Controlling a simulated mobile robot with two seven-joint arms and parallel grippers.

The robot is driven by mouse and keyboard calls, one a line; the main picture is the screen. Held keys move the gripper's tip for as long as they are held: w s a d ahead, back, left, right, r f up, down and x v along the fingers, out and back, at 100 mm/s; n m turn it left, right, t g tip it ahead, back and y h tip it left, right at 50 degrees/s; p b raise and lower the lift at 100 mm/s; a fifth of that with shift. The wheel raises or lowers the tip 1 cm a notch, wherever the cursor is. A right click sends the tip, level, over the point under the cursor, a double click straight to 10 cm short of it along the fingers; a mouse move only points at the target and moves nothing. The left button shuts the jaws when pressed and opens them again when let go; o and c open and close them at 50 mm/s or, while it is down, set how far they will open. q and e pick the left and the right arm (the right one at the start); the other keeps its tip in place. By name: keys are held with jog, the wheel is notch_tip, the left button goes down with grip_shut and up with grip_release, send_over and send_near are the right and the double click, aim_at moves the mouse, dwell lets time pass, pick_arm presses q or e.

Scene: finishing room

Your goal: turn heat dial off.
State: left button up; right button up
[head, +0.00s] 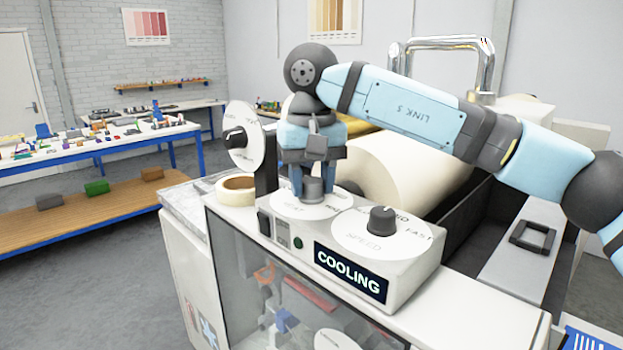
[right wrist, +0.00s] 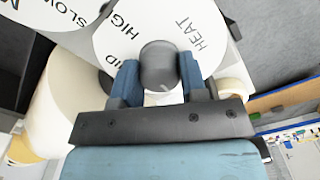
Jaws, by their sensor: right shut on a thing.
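The heat dial is a dark grey round knob (head: 314,190) on a white disc, on top of the white control box (head: 400,280). My right gripper (head: 312,178) comes down from above and is shut on this knob. In the right wrist view, the blue fingers sit on either side of the knob (right wrist: 158,62). The disc around it reads HEAT and HIGH, with another label partly hidden by a finger. A pale mark shows on the knob, near the gripper side. My left gripper is not in view.
The speed dial (head: 382,220) stands to the right on its own disc. The display (head: 350,272) reads COOLING. A large cream roll (head: 410,180) lies behind, a tape roll (head: 236,188) to the left. An upright white disc (head: 246,136) stands close left of the gripper.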

aim_at(311, 180)
jog(key=shift+n, duration=0.8)
jog(key=o, duration=0.9)
jog(key=shift+r, duration=0.1)
notch_tip(311, 180, up, 14)
jog(key=shift+f, duration=0.2)
